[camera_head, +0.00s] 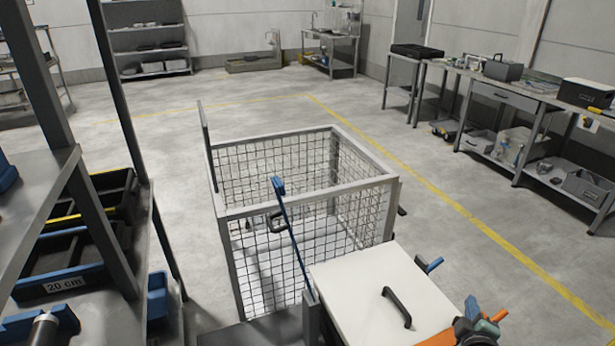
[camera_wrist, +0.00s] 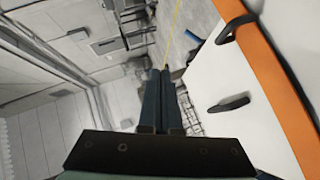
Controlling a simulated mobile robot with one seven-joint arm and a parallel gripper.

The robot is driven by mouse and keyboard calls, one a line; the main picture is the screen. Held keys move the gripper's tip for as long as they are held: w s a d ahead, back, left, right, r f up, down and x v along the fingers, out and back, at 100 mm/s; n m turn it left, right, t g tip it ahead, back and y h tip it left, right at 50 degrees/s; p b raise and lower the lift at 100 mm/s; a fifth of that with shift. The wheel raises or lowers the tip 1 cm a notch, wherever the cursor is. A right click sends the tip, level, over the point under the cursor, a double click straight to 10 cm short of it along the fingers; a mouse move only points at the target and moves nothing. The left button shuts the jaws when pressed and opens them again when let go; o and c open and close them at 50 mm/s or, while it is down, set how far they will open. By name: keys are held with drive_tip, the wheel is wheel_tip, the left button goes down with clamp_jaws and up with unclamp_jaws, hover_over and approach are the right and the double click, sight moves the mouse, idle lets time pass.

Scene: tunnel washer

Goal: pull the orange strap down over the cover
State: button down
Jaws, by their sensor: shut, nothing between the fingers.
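The white cover (camera_head: 365,285) lies at the bottom centre right of the head view, with a black handle (camera_head: 397,307) on it. In the wrist view the white cover (camera_wrist: 205,72) and its black handle (camera_wrist: 228,104) show to the right of the fingers. The orange strap (camera_wrist: 274,75) runs down the right side of the wrist view, with a black loop near its top. Orange parts also show at the bottom edge of the head view (camera_head: 437,339). My gripper (camera_wrist: 161,74) is shut and empty, its dark fingers together, left of the strap and apart from it.
A wire mesh cage (camera_head: 305,185) with a grey frame stands behind the cover, with a blue-topped lever (camera_head: 278,186) at its near side. A shelf with bins (camera_head: 75,260) is at left. A workbench (camera_head: 510,95) is at right. Open floor lies between.

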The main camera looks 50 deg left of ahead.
wheel_tip(320, 180, down, 6)
drive_tip(key=w+d+g+b, duration=0.1)
drive_tip(key=w+b, duration=0.1)
drive_tip(key=b, duration=0.3)
drive_tip(key=shift+w+r+m+b, duration=0.2)
drive_tip(key=shift+w+m+b, duration=0.1)
drive_tip(key=shift+m+b, duration=0.1)
drive_tip(key=shift+r, duration=0.1)
drive_tip(key=p+v, duration=1.3)
drive_tip(key=p, duration=0.4)
drive_tip(key=shift+p, duration=0.3)
drive_tip(key=shift+r, duration=0.1)
